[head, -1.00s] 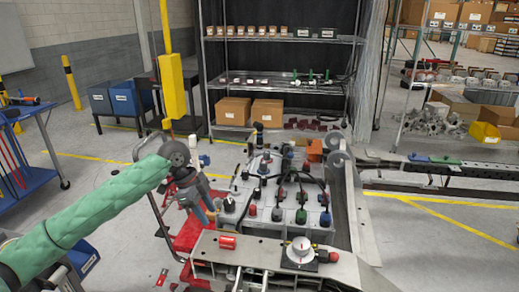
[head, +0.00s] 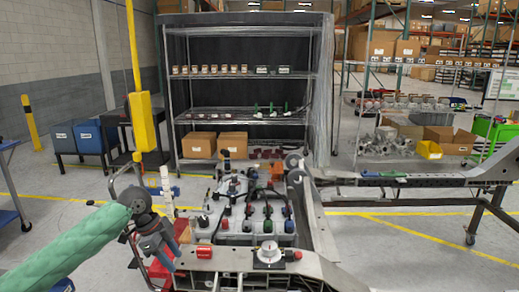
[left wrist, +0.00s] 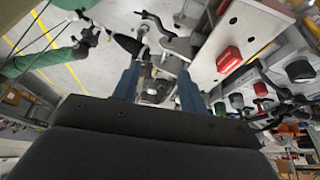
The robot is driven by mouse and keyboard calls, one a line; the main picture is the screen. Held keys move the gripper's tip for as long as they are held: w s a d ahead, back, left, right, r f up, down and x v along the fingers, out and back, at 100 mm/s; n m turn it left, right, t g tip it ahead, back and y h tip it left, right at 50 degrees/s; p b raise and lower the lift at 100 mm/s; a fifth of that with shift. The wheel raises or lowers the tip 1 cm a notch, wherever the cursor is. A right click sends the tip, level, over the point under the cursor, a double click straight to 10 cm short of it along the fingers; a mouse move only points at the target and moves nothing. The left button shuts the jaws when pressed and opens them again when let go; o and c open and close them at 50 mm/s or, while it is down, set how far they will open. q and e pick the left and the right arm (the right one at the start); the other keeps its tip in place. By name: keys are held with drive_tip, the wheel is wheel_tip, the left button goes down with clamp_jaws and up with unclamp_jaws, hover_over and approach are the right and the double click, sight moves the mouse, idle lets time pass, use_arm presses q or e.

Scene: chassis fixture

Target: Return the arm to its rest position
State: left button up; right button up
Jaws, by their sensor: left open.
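My left arm in its green sleeve (head: 75,250) comes in from the left in the head view. My left gripper (head: 168,262) is open, pointing down, at the near left side of the chassis fixture (head: 232,262). Nothing shows between its jaws. In the left wrist view the two blue fingers (left wrist: 160,88) stand apart, with metal frame parts and floor beyond them. A red block (head: 204,252) lies on the fixture's near rail, right of the gripper; it also shows in the left wrist view (left wrist: 228,60). My right gripper is not in view.
A dial (head: 268,252) sits on the near rail. Several coloured caps (head: 248,226) stand behind it. A yellow post (head: 143,120) rises behind my left arm. A wire shelf (head: 245,108) stands at the back. Floor left of the fixture is open.

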use_arm(q)
drive_tip(key=s+d+f+n+t, duration=0.1)
drive_tip(key=s+d+f+n, duration=0.15)
drive_tip(key=f, duration=0.85)
drive_tip(key=s+d+f+n, duration=0.2)
drive_tip(key=d+f+n, duration=0.1)
drive_tip(key=f, duration=0.8)
drive_tip(key=s+d+f+n+t, duration=0.1)
drive_tip(key=s+d+f+n, duration=0.15)
drive_tip(key=f, duration=0.85)
drive_tip(key=s+f+n+y, duration=0.2)
drive_tip(key=s+f+n, duration=0.2)
drive_tip(key=s+f, duration=0.8)
drive_tip(key=s+f+n+y, duration=0.1)
drive_tip(key=s+f+n, duration=0.3)
drive_tip(key=s+f, duration=0.9)
drive_tip(key=s, duration=0.6)
drive_tip(key=shift+f+g+y, duration=0.25)
drive_tip(key=shift+g+y, duration=0.05)
drive_tip(key=shift+y, duration=0.1)
